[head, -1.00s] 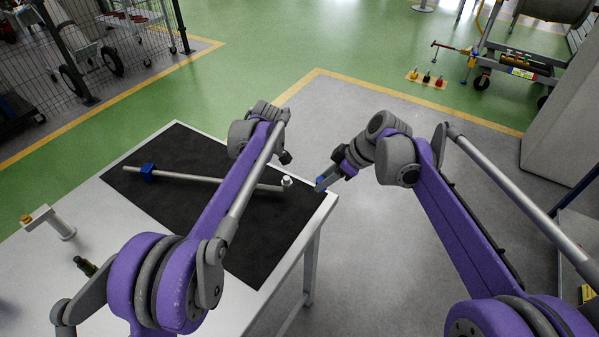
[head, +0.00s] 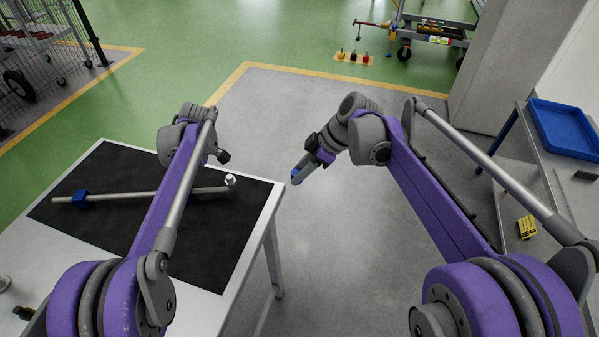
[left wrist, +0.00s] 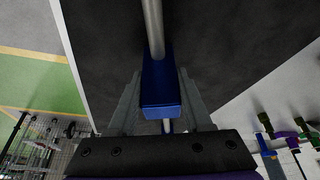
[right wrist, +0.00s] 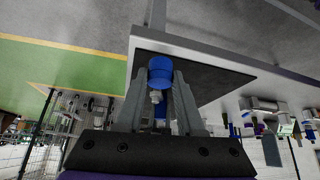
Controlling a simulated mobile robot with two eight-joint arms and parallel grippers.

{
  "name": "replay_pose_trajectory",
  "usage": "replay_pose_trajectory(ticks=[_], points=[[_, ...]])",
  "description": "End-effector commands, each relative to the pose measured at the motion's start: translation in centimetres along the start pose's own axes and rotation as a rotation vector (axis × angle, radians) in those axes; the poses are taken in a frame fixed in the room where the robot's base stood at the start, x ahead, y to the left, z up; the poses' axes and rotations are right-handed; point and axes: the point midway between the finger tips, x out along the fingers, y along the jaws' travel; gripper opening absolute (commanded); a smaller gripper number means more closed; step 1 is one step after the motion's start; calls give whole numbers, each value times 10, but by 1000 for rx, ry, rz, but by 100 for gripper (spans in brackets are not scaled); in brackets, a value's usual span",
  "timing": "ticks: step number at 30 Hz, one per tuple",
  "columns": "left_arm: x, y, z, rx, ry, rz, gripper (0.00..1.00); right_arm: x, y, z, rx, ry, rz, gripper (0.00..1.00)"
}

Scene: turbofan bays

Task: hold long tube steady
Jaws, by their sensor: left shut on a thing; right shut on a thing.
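The long grey tube (head: 120,196) lies across the black mat on the table, with a blue block (head: 80,199) near its left end. A small pale fitting (head: 230,180) is at its right end. My left gripper (left wrist: 160,100) is shut on a blue sleeve (left wrist: 160,85) around the tube; in the head view my left forearm hides these fingers. My right gripper (head: 297,176) is beyond the table's right edge, clear of the tube. In the right wrist view it is shut on a blue cylindrical piece (right wrist: 160,72) with a metal fitting at its end.
The black mat (head: 200,255) covers much of the white table (head: 268,215). A bench at the right carries a blue tray (head: 565,130) and a yellow part (head: 527,227). Grey floor between table and bench is open. A wheeled cart (head: 432,38) stands farther back.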

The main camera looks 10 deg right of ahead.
Motion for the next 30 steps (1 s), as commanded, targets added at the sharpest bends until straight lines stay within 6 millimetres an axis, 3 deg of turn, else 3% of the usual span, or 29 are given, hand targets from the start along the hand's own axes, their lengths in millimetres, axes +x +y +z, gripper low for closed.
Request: replay_pose_trajectory(ticks=[15, 26, 27, 30], points=[[0, 0, 0, 0, 1, 0, 0, -35, 0, -22, 0, 0, 0, 0], [0, 0, 0, 0, 1, 0, 0, -40, 0, -26, 0, 0, 0, 0], [0, 0, 0, 0, 1, 0, 53, -40, 0, -26, 0, 0, 0, 0], [0, 0, 0, 0, 1, 0, 71, -40, 0, -26, 0, 0, 0, 0]])
